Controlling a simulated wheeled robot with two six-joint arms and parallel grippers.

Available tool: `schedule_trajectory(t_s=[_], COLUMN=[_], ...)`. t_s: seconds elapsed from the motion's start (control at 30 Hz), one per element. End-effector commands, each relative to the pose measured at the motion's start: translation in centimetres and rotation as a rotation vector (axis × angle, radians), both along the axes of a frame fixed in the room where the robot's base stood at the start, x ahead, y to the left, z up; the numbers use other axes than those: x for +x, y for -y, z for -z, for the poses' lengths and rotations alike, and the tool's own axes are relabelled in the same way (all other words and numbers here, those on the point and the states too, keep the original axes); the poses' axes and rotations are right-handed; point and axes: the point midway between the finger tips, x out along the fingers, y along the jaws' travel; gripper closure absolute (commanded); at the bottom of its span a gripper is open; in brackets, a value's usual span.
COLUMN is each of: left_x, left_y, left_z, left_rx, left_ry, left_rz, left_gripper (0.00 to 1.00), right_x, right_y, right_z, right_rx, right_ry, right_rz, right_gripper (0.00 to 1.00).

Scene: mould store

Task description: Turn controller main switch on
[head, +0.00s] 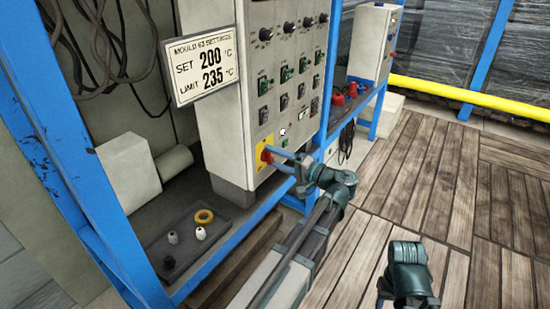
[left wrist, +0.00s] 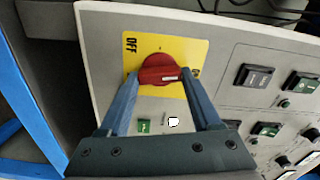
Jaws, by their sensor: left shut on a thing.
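The controller main switch is a red rotary knob (left wrist: 160,69) on a yellow plate (left wrist: 200,48), low on the grey control cabinet (head: 218,130). The plate reads OFF on its left in the left wrist view; lettering on its right is mostly covered by a finger. A white mark shows on the knob's lower right part. My left gripper (left wrist: 159,76) is shut on the knob, one finger on each side. In the head view the left gripper (head: 272,155) reaches the yellow plate (head: 262,150) from the right. My right gripper does not show, only part of that arm.
A sign (head: 202,65) reading SET 200 °C and LIMIT 235 °C hangs beside the cabinet. A tray (head: 160,246) with a yellow ring and small parts lies on the lower shelf. Blue posts (head: 50,130) frame the bench. The wooden floor at right is clear.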

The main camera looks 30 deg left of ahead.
Motion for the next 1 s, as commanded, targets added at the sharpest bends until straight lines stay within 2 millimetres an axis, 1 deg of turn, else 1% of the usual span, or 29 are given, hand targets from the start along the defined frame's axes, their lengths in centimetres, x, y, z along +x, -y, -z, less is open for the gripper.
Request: schedule_trajectory(t_s=[0.2,0.4,1.0], left_x=[0.04,0.05,0.06], left_y=[0.01,0.01,0.02], left_z=[0.07,0.10,0.12], left_rx=[0.009,0.014,0.016], left_ry=[-0.123,-0.188,-0.220], left_rz=[0.000,0.000,0.001], left_gripper=[0.91,0.91,0.91], right_x=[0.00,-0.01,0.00], right_y=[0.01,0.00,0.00], right_z=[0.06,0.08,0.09], right_rx=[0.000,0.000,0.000], right_ry=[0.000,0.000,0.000], right_rz=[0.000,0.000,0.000], right_gripper=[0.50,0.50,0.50])
